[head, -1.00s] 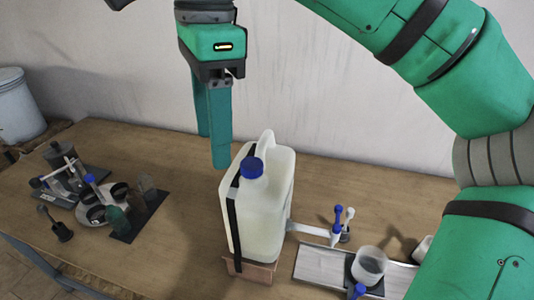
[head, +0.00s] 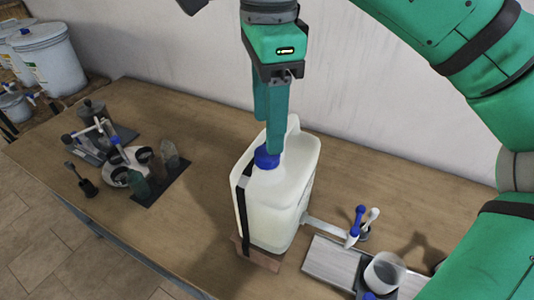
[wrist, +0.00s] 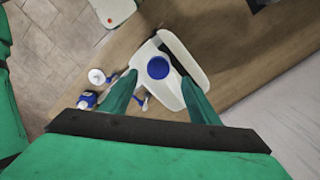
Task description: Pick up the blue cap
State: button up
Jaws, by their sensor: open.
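The blue cap (head: 267,157) sits on the neck of a white jug (head: 272,207) that stands upright on the table. In the wrist view the cap (wrist: 158,67) shows as a round blue disc on the jug top, between and a little beyond my fingertips. My gripper (head: 270,145) points down over the jug, with its green fingers close to the cap and partly in front of it. In the wrist view my gripper (wrist: 160,88) is open, its fingers spread and nothing between them. I cannot tell whether a finger touches the jug.
A black strap runs down the jug, which rests on a brownish block (head: 257,255). Small dark fittings (head: 140,185) lie left.

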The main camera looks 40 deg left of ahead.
aim_at(267, 157)
jog(key=shift+s+d+f, duration=0.1)
jog(key=shift+d+f, duration=0.05)
jog(key=shift+f, duration=2.55)
jog(key=c, duration=1.1)
